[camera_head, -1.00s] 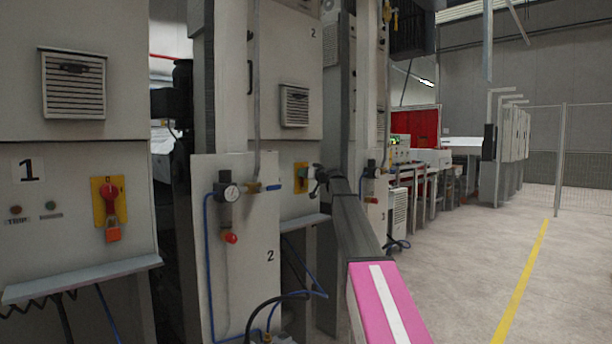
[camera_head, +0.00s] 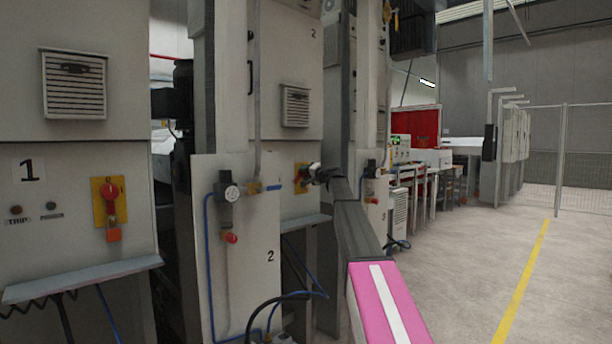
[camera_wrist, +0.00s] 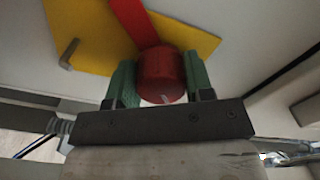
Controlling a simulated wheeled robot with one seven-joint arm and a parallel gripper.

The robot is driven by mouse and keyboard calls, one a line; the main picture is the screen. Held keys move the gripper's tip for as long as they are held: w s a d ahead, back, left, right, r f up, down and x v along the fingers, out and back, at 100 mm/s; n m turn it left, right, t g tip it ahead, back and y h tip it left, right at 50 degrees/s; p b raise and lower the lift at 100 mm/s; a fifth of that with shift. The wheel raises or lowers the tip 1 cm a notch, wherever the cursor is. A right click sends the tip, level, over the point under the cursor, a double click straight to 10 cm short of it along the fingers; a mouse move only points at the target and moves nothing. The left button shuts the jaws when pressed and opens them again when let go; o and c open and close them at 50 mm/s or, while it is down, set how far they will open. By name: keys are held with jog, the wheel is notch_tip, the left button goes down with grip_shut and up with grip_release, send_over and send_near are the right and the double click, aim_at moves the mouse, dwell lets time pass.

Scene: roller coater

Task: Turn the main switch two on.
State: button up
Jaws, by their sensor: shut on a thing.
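The main switch two is a red knob (camera_wrist: 161,72) on a yellow plate (camera_wrist: 88,35) on cabinet 2. In the wrist view my gripper (camera_wrist: 160,84) has its two green fingers on either side of the red knob, shut on it. A red bar runs from the knob up and left across the plate. The plate looks tilted in this view. In the head view the yellow plate (camera_head: 298,170) is small, and my gripper end partly covers the knob. The exact switch angle cannot be told there.
Cabinet 1 at the left has its own red switch (camera_head: 110,200) on a yellow plate. A panel with a gauge (camera_head: 231,192) and blue hose stands left of the switch. A grey ledge (camera_head: 305,222) lies below it. Open floor (camera_head: 470,260) is at the right.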

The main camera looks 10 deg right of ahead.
jog(key=m, duration=0.4)
jog(key=shift+m, duration=0.3)
jog(key=shift+r+m, duration=0.1)
jog(key=shift+m, duration=1.8)
jog(key=o, duration=0.9)
jog(key=v, duration=1.1)
